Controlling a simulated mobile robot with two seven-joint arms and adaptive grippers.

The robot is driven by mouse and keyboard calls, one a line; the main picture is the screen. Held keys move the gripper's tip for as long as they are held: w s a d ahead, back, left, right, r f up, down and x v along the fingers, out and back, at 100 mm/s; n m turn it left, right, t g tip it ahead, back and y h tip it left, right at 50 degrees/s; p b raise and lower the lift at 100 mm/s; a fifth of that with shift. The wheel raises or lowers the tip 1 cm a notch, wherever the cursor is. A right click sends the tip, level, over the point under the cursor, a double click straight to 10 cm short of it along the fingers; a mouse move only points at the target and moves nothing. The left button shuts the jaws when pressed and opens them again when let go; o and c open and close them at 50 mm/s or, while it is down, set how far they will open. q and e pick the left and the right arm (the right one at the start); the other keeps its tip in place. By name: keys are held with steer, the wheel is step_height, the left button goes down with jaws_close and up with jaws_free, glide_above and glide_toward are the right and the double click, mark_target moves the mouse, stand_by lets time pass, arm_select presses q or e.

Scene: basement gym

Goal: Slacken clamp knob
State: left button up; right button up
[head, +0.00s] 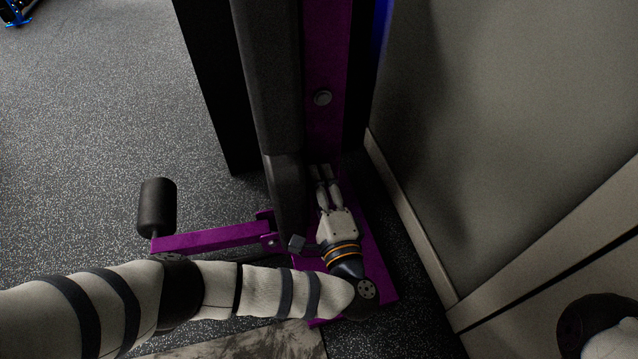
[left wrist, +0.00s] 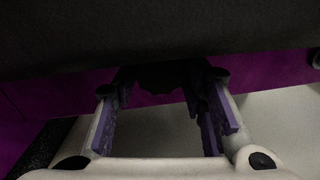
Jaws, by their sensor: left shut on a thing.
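My left gripper (head: 324,172) reaches down along the purple upright of a gym machine, beside its dark pad. In the left wrist view its two fingers (left wrist: 165,100) stand apart on either side of a dark, lobed knob (left wrist: 162,76), which looks like the clamp knob. The gripper is shut on it. The knob lies in shadow against the purple frame, and its upper part is hidden under the dark pad. I cannot make out the knob in the head view. My right gripper is not in view.
The purple upright (head: 324,130) bears a round grey disc above my gripper. The long dark pad (head: 270,90) is close on the left. A purple bar (head: 210,238) carries a black roller (head: 157,206). A grey wall (head: 500,130) stands at the right. Speckled floor (head: 90,120) is open at the left.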

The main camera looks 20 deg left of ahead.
arm_select(q)
steer(key=m+p, duration=0.2)
steer(key=m, duration=0.1)
steer(key=shift+r, duration=0.3)
steer(key=shift+f+m+p, duration=0.1)
steer(key=shift+m+p, duration=0.3)
steer(key=shift+m, duration=0.4)
steer(key=shift+f+m, duration=0.3)
steer(key=shift+m, duration=0.2)
steer(key=o, duration=1.2)
steer(key=shift+f, duration=0.1)
